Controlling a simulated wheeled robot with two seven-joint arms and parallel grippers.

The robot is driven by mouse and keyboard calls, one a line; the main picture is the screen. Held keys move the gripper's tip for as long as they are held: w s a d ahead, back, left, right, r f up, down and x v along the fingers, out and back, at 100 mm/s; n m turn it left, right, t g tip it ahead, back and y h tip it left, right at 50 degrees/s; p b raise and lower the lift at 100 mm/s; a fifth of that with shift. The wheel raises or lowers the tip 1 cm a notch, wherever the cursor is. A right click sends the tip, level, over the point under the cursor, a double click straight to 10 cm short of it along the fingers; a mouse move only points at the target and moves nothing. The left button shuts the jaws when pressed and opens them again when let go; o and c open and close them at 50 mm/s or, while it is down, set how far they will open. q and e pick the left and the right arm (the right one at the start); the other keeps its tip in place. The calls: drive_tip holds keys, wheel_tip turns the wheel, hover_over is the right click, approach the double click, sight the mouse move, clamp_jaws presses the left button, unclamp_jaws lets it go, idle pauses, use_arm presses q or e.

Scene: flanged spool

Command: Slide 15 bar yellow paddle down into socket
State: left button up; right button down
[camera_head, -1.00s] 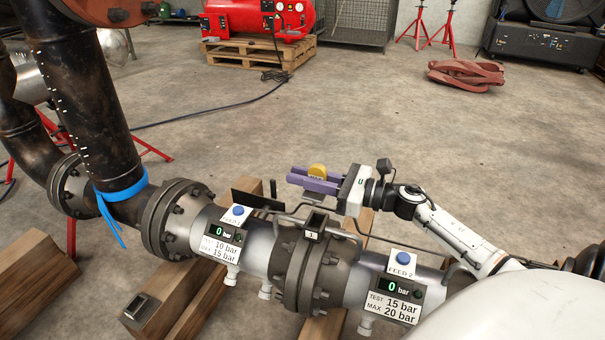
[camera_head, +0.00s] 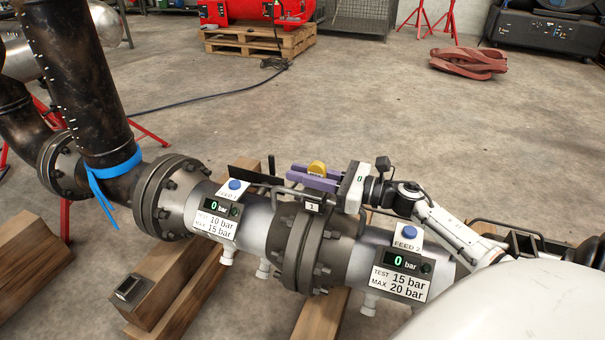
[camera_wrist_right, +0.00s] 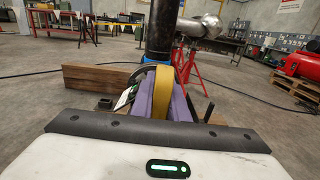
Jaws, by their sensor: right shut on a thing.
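The yellow paddle (camera_head: 317,168) is between the purple fingers of my right gripper (camera_head: 314,179), which is shut on it. In the right wrist view the yellow paddle (camera_wrist_right: 162,92) stands edge-on between the purple fingers (camera_wrist_right: 163,104). The socket marked 1 (camera_head: 313,207) is on top of the dark flange pair (camera_head: 299,252) on the pipe. In the head view my right gripper appears just above and behind this socket. The gap between paddle and socket cannot be judged, and the paddle's lower part is hidden. My left gripper is not in view.
Gauge panels FEED 1 (camera_head: 217,219) and FEED 2 (camera_head: 402,271), both reading 0 bar, flank the flange. A black plate (camera_head: 250,176) and bent rails are close to the gripper. A dark upright pipe (camera_head: 80,85) stands left.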

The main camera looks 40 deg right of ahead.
drive_tip(key=c, duration=1.7)
unclamp_jaws()
drive_tip(key=shift+c, duration=0.2)
drive_tip(key=shift+o, duration=0.5)
drive_tip(key=shift+f, duration=0.1)
drive_tip(key=shift+s, duration=0.15)
drive_tip(key=p+v, duration=0.1)
drive_tip(key=v, duration=0.8)
drive_tip(key=shift+s+d, duration=0.25)
drive_tip(key=shift+s, duration=0.05)
drive_tip(key=shift+s+d, duration=0.1)
drive_tip(key=shift+s, duration=0.05)
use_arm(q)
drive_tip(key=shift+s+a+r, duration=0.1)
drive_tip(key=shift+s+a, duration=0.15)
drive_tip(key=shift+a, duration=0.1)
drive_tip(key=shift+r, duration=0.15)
